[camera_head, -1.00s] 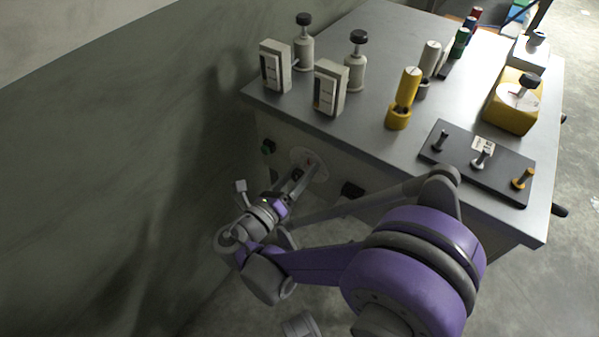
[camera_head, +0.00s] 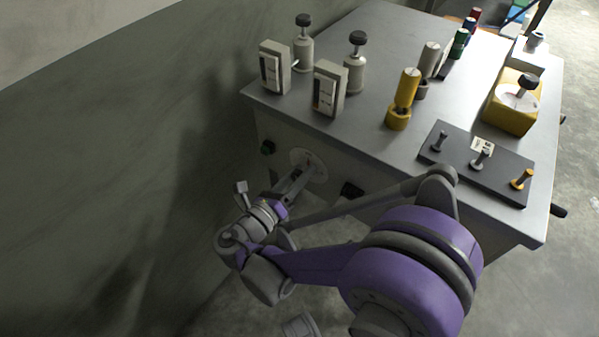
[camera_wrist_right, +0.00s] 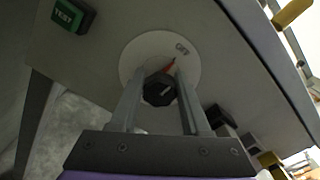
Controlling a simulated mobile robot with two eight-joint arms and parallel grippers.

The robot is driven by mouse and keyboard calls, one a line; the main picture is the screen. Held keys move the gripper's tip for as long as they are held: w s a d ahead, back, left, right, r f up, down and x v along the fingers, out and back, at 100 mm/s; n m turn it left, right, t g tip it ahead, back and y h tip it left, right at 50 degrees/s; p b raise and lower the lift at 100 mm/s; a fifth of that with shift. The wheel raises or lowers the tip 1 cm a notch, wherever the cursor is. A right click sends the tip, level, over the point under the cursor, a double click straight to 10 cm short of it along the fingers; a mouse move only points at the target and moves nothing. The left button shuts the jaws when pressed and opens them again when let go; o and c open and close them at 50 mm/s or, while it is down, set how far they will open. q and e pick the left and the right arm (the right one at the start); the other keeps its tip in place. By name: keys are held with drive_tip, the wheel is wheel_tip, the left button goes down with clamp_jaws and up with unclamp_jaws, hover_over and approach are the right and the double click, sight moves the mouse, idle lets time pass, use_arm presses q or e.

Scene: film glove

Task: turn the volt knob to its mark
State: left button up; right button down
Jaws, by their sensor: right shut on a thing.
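The volt knob (camera_wrist_right: 158,89) is a small dark faceted knob with a light line on its face. It sits on a round white dial plate (camera_wrist_right: 137,55) on the bench's front panel. The plate carries the word OFF at its upper right and a red mark (camera_wrist_right: 169,65) just beyond the knob. My right gripper (camera_wrist_right: 159,92) is shut on the knob, one finger on each side. In the head view, the dial plate (camera_head: 310,160) shows beyond my right gripper (camera_head: 302,172), whose fingers hide the knob there. My left gripper is not in view.
A green TEST button (camera_wrist_right: 70,14) is left of the dial, and a dark block (camera_head: 352,190) is to its right on the panel. The bench top (camera_head: 330,145) holds white boxes, bottles, a yellow post (camera_head: 406,90) and a black plate with pegs (camera_head: 460,165).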

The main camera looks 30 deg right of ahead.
drive_tip(key=m+p, duration=0.1)
drive_tip(key=m, duration=0.4)
drive_tip(key=shift+s, duration=0.1)
drive_tip(key=m, duration=0.4)
drive_tip(key=m+p, duration=0.1)
drive_tip(key=m, duration=0.4)
drive_tip(key=shift+s, duration=0.1)
drive_tip(key=m, duration=0.5)
drive_tip(key=shift+d+f, duration=0.1)
drive_tip(key=m, duration=0.4)
drive_tip(key=shift+p, duration=0.35)
drive_tip(key=m, duration=0.4)
drive_tip(key=shift+f+m, duration=0.1)
drive_tip(key=shift+m, duration=0.2)
drive_tip(key=m, duration=0.3)
drive_tip(key=shift+p, duration=0.3)
drive_tip(key=shift+f+m, duration=0.1)
drive_tip(key=shift+m, duration=2.1)
